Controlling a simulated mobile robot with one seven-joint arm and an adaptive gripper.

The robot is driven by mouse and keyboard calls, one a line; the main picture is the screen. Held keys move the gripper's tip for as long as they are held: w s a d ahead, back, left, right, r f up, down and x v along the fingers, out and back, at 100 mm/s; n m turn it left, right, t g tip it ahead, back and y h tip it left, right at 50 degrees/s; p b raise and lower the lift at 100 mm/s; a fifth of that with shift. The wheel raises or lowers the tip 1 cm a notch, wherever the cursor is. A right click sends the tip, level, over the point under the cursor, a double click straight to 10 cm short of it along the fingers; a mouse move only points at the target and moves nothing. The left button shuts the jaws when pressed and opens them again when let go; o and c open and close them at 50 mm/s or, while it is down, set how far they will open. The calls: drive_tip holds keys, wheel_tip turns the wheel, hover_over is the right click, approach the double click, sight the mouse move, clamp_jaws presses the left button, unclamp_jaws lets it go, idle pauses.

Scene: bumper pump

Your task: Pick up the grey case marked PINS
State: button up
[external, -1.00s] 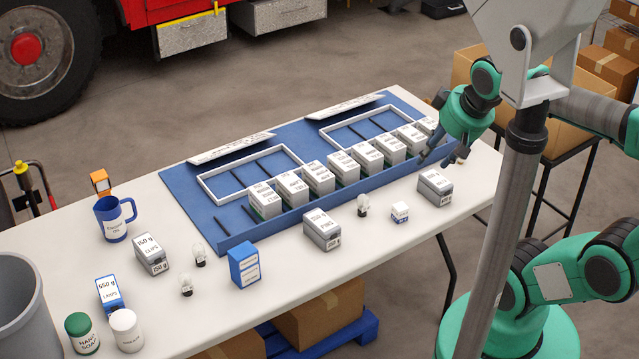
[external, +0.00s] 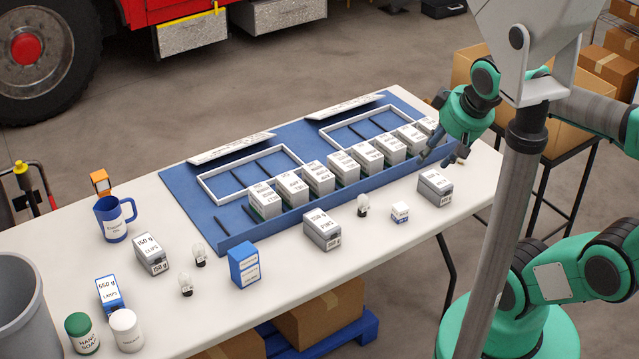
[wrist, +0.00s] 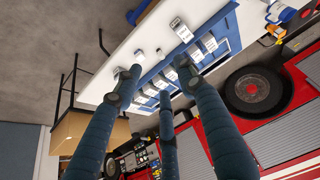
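The grey case marked PINS (external: 322,230) stands on the white table in front of the blue tray (external: 226,241), with a white label on top. In the wrist view what looks like the same case (wrist: 181,31) is near the top, its print too small to read. My gripper (external: 442,158) is above the right end of the table, well right of the PINS case and apart from it. In the wrist view its three fingers (wrist: 155,85) are spread with nothing between them.
Another grey case (external: 435,188) stands below my gripper, its print unclear. A small white box (external: 400,212) and a bulb (external: 363,205) stand between it and the PINS case. A blue box (external: 244,265) stands left. Several white-topped boxes (external: 320,178) fill the tray's front row.

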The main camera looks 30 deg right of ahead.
drive_tip(key=o, duration=1.2)
drive_tip(key=shift+w, duration=0.1)
